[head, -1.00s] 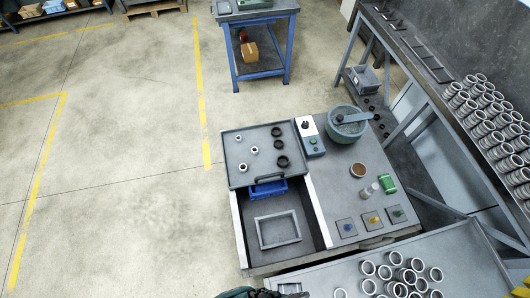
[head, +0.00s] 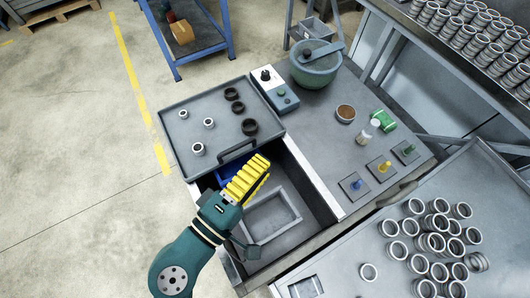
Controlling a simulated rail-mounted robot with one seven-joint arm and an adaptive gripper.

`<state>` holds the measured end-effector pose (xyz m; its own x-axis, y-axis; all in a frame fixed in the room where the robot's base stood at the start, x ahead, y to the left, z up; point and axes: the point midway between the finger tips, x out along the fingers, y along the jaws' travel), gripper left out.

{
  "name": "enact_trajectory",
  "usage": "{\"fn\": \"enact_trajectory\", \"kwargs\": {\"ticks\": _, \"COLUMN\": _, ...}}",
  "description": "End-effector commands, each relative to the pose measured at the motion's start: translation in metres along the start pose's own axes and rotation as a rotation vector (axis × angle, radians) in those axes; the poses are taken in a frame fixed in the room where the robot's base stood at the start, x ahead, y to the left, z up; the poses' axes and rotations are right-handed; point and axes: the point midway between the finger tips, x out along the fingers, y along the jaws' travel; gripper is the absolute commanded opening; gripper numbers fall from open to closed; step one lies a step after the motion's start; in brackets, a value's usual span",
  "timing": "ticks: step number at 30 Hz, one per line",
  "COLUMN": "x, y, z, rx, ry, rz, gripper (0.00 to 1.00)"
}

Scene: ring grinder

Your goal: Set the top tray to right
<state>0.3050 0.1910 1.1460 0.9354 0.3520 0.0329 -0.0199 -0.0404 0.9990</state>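The top tray (head: 172,128) is a grey shallow tray at the left of the workbench, with a dark handle (head: 238,150) on its near edge. Several small light and black rings lie in it. It sits over the far part of an open compartment (head: 300,190). My gripper (head: 262,164), with yellow ribbed fingers, is over the compartment just nearer than the tray's handle, and looks apart from it. The fingers overlap in this view, so I cannot tell whether they are open or shut. A blue bin (head: 226,177) below is partly hidden behind my gripper.
A grey frame-like tray (head: 273,222) lies in the compartment. Right of it are a control box (head: 275,88), a green bowl (head: 316,66), a brown cup (head: 345,113), a green object (head: 383,119) and three colored knobs on plates. Metal rings (head: 427,241) crowd the near-right table.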

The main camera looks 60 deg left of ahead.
Motion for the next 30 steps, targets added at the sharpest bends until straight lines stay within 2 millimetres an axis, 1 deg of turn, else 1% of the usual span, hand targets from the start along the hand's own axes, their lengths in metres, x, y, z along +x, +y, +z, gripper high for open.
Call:
{"fn": "enact_trajectory", "kwargs": {"ticks": 1, "x": -0.018, "y": -0.065, "z": -0.021, "rx": -0.053, "ry": 0.082, "rz": -0.043, "gripper": 0.28}}
{"fn": "enact_trajectory", "kwargs": {"ticks": 2, "x": -0.027, "y": -0.087, "z": -0.032, "rx": -0.079, "ry": 0.125, "rz": -0.064, "gripper": 0.28}}
{"fn": "enact_trajectory", "kwargs": {"ticks": 3, "x": -0.04, "y": -0.114, "z": -0.044, "rx": -0.108, "ry": 0.183, "rz": -0.091, "gripper": 0.28}}
{"fn": "enact_trajectory", "kwargs": {"ticks": 4, "x": -0.049, "y": -0.132, "z": -0.053, "rx": -0.126, "ry": 0.224, "rz": -0.11, "gripper": 0.28}}
{"fn": "enact_trajectory", "kwargs": {"ticks": 6, "x": -0.067, "y": -0.163, "z": -0.068, "rx": -0.159, "ry": 0.305, "rz": -0.139, "gripper": 0.28}}
{"fn": "enact_trajectory", "kwargs": {"ticks": 7, "x": -0.073, "y": -0.172, "z": -0.073, "rx": -0.17, "ry": 0.332, "rz": -0.148, "gripper": 0.28}}
{"fn": "enact_trajectory", "kwargs": {"ticks": 9, "x": -0.083, "y": -0.185, "z": -0.082, "rx": -0.185, "ry": 0.379, "rz": -0.158, "gripper": 0.28}}
{"fn": "enact_trajectory", "kwargs": {"ticks": 11, "x": -0.086, "y": -0.187, "z": -0.088, "rx": -0.185, "ry": 0.4, "rz": -0.157, "gripper": 0.28}}
{"fn": "enact_trajectory", "kwargs": {"ticks": 14, "x": -0.083, "y": -0.184, "z": -0.092, "rx": -0.182, "ry": 0.407, "rz": -0.155, "gripper": 0.28}}
{"fn": "enact_trajectory", "kwargs": {"ticks": 16, "x": -0.074, "y": -0.184, "z": -0.095, "rx": -0.18, "ry": 0.402, "rz": -0.156, "gripper": 0.28}}
{"fn": "enact_trajectory", "kwargs": {"ticks": 20, "x": -0.048, "y": -0.188, "z": -0.105, "rx": -0.177, "ry": 0.4, "rz": -0.153, "gripper": 0.28}}
{"fn": "enact_trajectory", "kwargs": {"ticks": 30, "x": 0.026, "y": -0.205, "z": -0.136, "rx": -0.179, "ry": 0.402, "rz": -0.154, "gripper": 0.28}}
